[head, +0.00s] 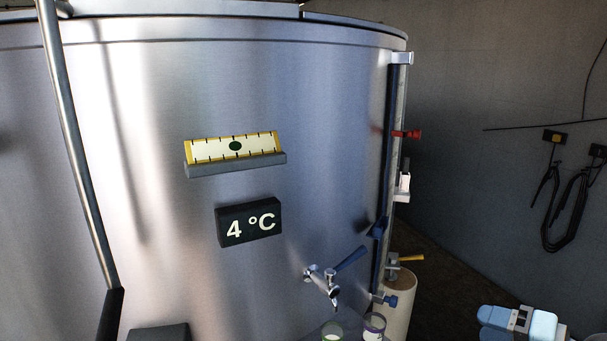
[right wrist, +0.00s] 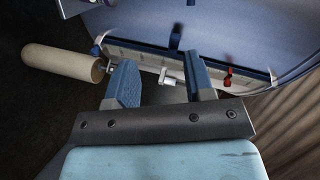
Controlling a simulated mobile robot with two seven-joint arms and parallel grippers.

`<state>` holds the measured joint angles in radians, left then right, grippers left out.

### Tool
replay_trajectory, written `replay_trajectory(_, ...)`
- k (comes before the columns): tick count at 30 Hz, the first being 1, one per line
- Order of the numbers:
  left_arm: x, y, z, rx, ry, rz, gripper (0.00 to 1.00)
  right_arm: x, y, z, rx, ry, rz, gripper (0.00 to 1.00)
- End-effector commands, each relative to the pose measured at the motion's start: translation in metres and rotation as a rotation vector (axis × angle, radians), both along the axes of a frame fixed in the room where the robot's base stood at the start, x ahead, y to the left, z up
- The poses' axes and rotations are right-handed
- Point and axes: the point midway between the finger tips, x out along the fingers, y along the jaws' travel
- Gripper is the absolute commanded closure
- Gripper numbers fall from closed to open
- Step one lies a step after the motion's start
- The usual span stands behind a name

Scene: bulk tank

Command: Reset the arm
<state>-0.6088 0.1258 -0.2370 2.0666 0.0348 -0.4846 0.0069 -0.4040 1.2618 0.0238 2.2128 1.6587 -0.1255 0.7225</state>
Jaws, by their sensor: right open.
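My right gripper (right wrist: 162,75) is open in the right wrist view, with its two blue fingers apart and nothing held between them. Beyond the fingers, the tank's sight gauge (right wrist: 150,56) with its red marker (right wrist: 228,77) shows against the tank wall. A light blue and white part of my right arm shows at the lower right of the head view, cut off by the bottom edge. It is apart from the tank (head: 330,110). My left gripper does not show in either view.
The tank carries a tilted yellow-framed level (head: 236,148), a "4 °C" display (head: 249,222) and a blue-handled tap (head: 325,281). Cups (head: 374,327) stand below the tap. A pale cylinder (head: 398,306) stands right of it. Black hoses (head: 567,207) hang on the right wall.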

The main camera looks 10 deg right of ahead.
Motion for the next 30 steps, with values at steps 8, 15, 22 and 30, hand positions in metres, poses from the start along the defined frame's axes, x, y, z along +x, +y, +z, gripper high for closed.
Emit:
replay_trajectory(8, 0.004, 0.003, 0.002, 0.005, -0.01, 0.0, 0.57, -0.029, 0.014, -0.087, -0.212, -0.103, 0.005, 0.52)
replay_trajectory(15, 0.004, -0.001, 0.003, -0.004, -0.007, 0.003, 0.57, -0.071, 0.058, -0.184, -0.514, -0.19, 0.026, 0.52)
replay_trajectory(22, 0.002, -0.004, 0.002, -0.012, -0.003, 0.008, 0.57, -0.108, 0.118, -0.249, -0.8, -0.226, 0.074, 0.52)
replay_trajectory(30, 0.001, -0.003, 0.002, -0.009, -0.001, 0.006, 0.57, -0.132, 0.171, -0.281, -1.017, -0.232, 0.13, 0.52)
